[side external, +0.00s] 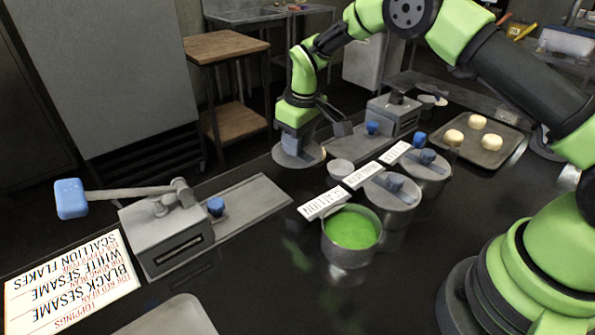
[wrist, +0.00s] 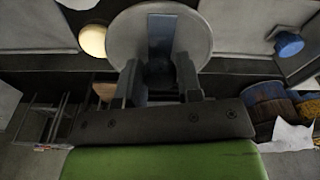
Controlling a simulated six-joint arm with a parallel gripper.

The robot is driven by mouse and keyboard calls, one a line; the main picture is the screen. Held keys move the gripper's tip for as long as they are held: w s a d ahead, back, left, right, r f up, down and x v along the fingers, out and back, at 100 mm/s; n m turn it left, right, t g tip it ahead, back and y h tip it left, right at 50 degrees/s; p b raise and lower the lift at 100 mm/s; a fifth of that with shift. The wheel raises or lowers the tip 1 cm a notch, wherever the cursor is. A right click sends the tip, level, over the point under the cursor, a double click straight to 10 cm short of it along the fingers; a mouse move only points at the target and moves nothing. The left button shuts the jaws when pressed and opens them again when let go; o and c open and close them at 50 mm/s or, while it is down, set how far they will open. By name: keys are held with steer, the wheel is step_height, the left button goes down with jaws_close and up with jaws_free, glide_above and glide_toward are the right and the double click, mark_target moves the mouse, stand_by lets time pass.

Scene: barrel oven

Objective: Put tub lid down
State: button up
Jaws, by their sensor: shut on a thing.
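My gripper (wrist: 158,70) is shut on the blue handle (wrist: 161,38) of a round grey tub lid (wrist: 198,38). In the side external view my gripper (side external: 293,138) points down and the lid (side external: 298,156) shows as a grey disc beneath it, at the back of the dark counter. I cannot tell whether the lid touches the counter. An open metal tub (side external: 347,257) of green scallion (side external: 351,230) stands at front centre, apart from the lid. Two other tubs behind it wear grey lids with blue handles, one nearer (side external: 392,188) and one farther (side external: 427,160).
White label strips (side external: 323,203) stand beside the tubs. A small grey round thing (side external: 341,168) lies right of the held lid. A tray (side external: 495,151) with dough balls is at right. A metal press-like box (side external: 165,232) with a blue-ended lever is at left. The front-centre counter (side external: 270,285) is clear.

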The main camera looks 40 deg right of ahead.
mark_target(296, 180)
step_height(296, 180, down, 7)
steer(key=shift+r, duration=0.15)
stand_by(0.4)
steer(key=o, duration=0.9)
steer(key=shift+o, duration=0.2)
steer(key=r, duration=0.4)
steer(key=s+r, duration=0.1)
steer(key=r, duration=0.7)
steer(key=shift+s+d+r, duration=0.1)
steer(key=shift+s+d, duration=0.05)
steer(key=shift+s, duration=0.1)
